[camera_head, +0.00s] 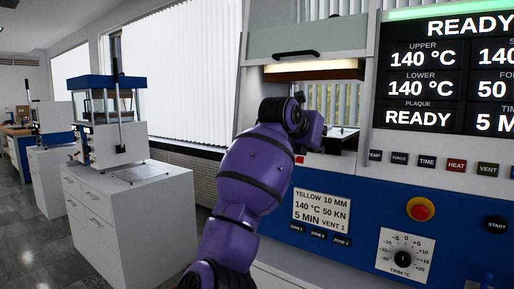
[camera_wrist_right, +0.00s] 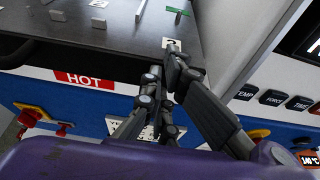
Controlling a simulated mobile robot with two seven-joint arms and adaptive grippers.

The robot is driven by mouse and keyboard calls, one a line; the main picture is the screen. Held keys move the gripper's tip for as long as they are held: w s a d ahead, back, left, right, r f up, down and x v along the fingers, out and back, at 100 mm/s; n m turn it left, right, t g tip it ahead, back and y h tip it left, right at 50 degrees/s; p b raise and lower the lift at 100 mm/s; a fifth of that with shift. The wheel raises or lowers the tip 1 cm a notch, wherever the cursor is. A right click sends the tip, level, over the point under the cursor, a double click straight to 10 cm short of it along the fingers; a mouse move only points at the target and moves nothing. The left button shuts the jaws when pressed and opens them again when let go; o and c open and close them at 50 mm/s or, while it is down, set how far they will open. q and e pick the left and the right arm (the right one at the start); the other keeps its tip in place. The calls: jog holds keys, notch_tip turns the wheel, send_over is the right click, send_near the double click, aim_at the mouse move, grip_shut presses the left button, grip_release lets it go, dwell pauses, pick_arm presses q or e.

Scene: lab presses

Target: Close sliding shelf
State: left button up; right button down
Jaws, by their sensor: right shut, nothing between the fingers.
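The sliding shelf is a dark flat plate (camera_wrist_right: 120,42) with a red HOT label on its front edge in the right wrist view. A strip of it shows in the head view (camera_head: 345,133), in the open chamber of the press. My right gripper (camera_wrist_right: 172,62) is shut and empty, its fingertips at the front edge of the shelf beside a small light plate with a hole (camera_wrist_right: 172,45). I cannot tell whether they touch. In the head view my right gripper (camera_head: 316,130) is at the chamber opening, and my purple arm hides much of the shelf. My left gripper is not in view.
The press has a raised grey door (camera_head: 308,38) with a black handle. Its blue panel holds a red stop button (camera_head: 420,209) and a trim dial (camera_head: 403,258). Small blocks lie on the shelf. A white cabinet (camera_head: 130,205) with a smaller press stands left, with open floor beyond.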

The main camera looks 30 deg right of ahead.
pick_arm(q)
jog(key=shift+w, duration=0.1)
pick_arm(e)
jog(key=shift+d, duration=0.15)
jog(key=shift+w+d+p, duration=0.3)
jog(key=shift+w+d, duration=0.05)
jog(key=shift+d, duration=0.45)
jog(key=shift+w+d+p, duration=0.25)
jog(key=shift+w+d, duration=0.05)
jog(key=shift+d, duration=0.5)
jog(key=shift+w+d+p, duration=0.3)
jog(key=shift+w+d, duration=0.05)
jog(key=shift+d, duration=0.45)
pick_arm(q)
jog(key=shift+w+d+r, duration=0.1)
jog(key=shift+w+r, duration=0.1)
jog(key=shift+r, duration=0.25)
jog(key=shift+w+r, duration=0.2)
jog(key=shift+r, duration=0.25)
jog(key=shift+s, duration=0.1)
pick_arm(e)
jog(key=shift+w+d, duration=0.1)
